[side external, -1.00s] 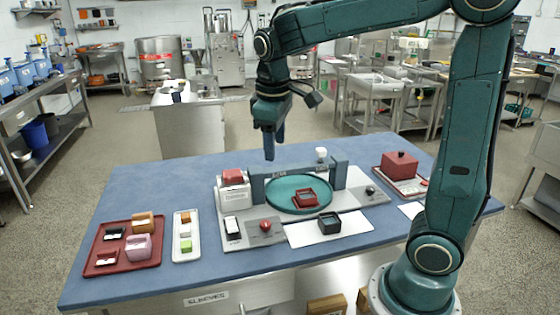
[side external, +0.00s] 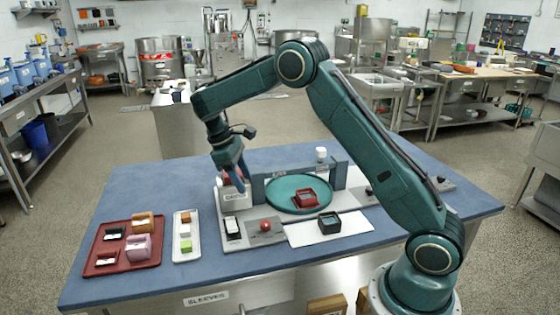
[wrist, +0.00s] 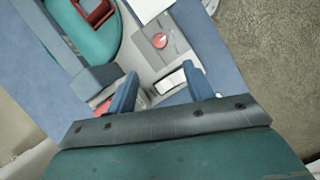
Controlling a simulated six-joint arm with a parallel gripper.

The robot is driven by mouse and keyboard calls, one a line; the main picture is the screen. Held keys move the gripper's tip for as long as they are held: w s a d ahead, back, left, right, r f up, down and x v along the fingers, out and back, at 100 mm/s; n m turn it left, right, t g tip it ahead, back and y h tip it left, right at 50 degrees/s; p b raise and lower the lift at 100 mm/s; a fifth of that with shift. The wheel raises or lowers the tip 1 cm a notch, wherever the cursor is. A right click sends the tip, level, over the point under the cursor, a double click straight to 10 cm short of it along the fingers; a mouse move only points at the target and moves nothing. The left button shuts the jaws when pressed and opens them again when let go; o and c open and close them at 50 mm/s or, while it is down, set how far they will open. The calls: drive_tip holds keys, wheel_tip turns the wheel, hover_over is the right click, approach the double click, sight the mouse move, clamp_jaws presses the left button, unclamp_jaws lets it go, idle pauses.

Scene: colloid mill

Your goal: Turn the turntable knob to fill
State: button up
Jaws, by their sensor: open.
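The teal turntable (side external: 281,200) sits on a grey base and carries a red square frame (side external: 304,199). A round red knob (side external: 265,226) is on a grey plate in front of it; it also shows in the wrist view (wrist: 159,41). A small dark knob (side external: 369,190) is right of the turntable, partly behind my arm. I cannot tell from these views which knob is the turntable's or its setting. My gripper (side external: 236,181) is open, pointing down close to the white box with a red top (side external: 234,194). In the wrist view, its fingers (wrist: 161,88) are apart with nothing held.
A grey bridge (side external: 340,175) spans the back of the turntable. A white rocker-like part (side external: 232,228) is left of the red knob. A dark square frame (side external: 329,223) is on a white sheet. A red tray (side external: 107,262) and white tray (side external: 179,254) hold small blocks at left.

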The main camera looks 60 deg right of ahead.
sight(264, 223)
drive_tip(key=shift+w+d+f, duration=0.1)
drive_tip(key=shift+w+f, duration=0.15)
drive_tip(key=shift+f, duration=0.45)
drive_tip(key=shift+f, duration=0.1)
drive_tip(key=x, duration=1.3)
drive_tip(key=shift+s+f, duration=0.25)
drive_tip(key=shift+s, duration=0.1)
drive_tip(key=c, duration=1)
